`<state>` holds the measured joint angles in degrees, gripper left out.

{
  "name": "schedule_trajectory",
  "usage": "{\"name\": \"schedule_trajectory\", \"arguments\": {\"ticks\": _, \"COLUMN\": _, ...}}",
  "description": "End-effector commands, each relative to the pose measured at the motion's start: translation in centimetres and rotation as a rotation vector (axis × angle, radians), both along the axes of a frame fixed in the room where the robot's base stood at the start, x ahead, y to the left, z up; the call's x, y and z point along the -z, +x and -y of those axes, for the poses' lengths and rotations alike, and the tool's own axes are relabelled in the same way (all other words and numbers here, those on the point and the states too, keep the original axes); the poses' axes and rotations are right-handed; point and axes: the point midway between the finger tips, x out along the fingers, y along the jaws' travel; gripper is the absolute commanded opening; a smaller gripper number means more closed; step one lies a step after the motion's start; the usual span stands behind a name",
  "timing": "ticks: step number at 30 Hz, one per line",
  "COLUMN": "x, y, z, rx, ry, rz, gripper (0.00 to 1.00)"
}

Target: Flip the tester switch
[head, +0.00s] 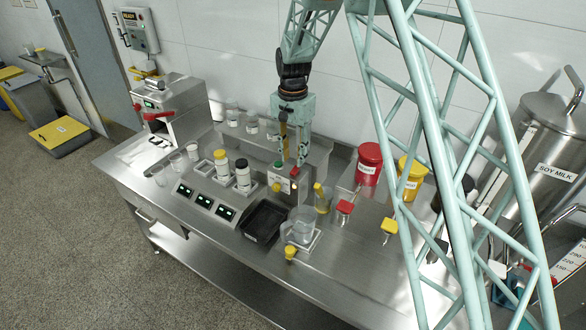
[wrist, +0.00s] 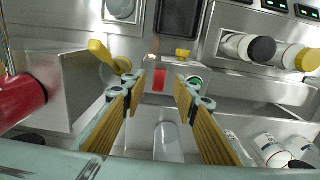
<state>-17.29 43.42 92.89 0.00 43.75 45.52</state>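The tester appears to be a small pale box (head: 282,179) on the steel bench in the head view, with a green knob, a yellow knob and a red mark. In the wrist view, the tester (wrist: 167,68) shows a red patch, with a green round part at its right and a yellow part on its far side. I cannot tell for sure which part is the switch. My gripper (head: 291,161) points down just above the box, partly hiding it. In the wrist view my gripper (wrist: 162,82) is open and empty, its yellow-padded fingers apart around the red patch.
A black tray (head: 264,221) and a clear beaker (head: 301,222) stand in front of the tester. Black- and yellow-capped bottles (head: 242,174) stand left. A clear jug with a yellow handle (head: 323,197) is close on the right, and a red canister (head: 369,163) stands beyond it.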

Motion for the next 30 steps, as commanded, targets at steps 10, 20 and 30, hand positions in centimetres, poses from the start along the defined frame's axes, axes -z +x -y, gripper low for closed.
{"name": "schedule_trajectory", "arguments": {"ticks": 10, "x": 4.2, "y": 0.0, "z": 0.0, "rx": 0.0, "ry": 0.0, "rz": 0.0, "gripper": 0.27}}
{"name": "schedule_trajectory", "arguments": {"ticks": 20, "x": 5.8, "y": 0.0, "z": 0.0, "rx": 0.0, "ry": 0.0, "rz": 0.001, "gripper": 0.27}}
{"name": "schedule_trajectory", "arguments": {"ticks": 30, "x": 5.9, "y": 0.0, "z": 0.0, "rx": 0.0, "ry": 0.0, "rz": 0.001, "gripper": 0.24}}
